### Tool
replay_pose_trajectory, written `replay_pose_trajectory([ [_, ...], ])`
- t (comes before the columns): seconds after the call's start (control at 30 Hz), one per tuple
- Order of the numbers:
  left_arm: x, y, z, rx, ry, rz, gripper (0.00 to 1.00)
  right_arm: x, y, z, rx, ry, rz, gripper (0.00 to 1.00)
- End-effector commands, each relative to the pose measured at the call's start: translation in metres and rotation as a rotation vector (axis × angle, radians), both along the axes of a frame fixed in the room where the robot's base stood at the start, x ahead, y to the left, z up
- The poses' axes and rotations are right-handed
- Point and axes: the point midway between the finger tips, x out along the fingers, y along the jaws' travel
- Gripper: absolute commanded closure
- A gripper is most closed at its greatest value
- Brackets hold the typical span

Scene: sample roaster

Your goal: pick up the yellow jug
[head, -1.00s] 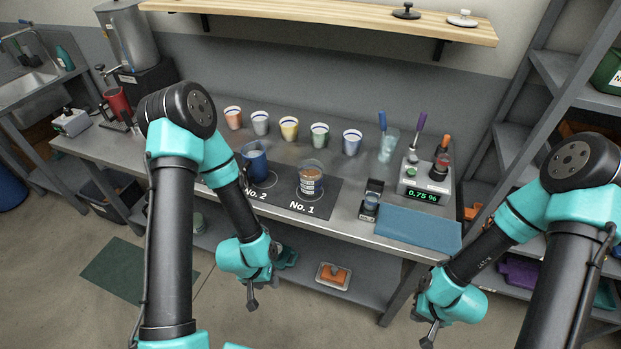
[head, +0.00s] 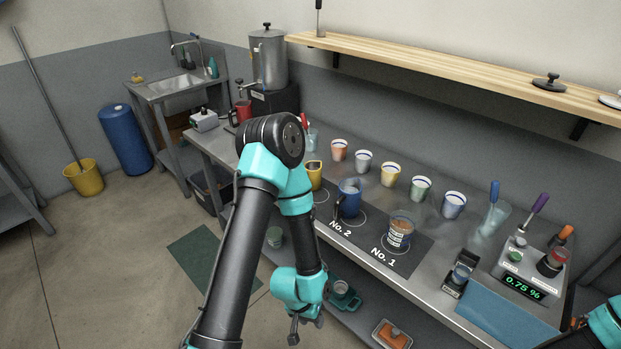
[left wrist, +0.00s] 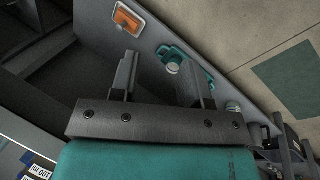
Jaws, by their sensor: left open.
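The yellow jug (head: 315,174) stands on the bench beside the No. 2 mat spot, left of the blue jug (head: 349,198). My left arm hides part of it, and its handle cannot be made out. My left gripper (head: 305,328) hangs in front of the bench, well below the bench top and apart from the jug. In the left wrist view the left gripper (left wrist: 165,82) is open and empty, facing the lower shelf and floor. The jug is not seen in that view. My right gripper is out of view; only part of the right arm shows.
A glass of brown contents (head: 400,231) stands on No. 1. Several striped cups (head: 391,174) line the back. The scale (head: 530,268) and blue cloth (head: 508,318) are at right. A wooden shelf (head: 450,70) overhangs the bench. A yellow bucket (head: 84,178) stands on the floor.

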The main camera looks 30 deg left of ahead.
Motion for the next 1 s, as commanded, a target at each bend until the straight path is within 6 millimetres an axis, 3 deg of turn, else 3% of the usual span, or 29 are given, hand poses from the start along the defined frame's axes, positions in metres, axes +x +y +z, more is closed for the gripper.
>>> replay_pose_trajectory([
  [0.23, 0.0000, 0.0001, 0.0000, 0.000, 0.000, 0.000, 0.56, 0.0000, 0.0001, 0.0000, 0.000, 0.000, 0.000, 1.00],
  [0.77, 0.0000, 0.0001, 0.0000, 0.000, 0.000, 0.000, 0.06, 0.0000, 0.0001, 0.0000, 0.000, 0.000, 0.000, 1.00],
  [1.0, 0.0003, 0.0001, 0.0001, 0.000, -0.001, -0.002, 0.04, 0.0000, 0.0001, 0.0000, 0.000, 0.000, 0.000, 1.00],
])
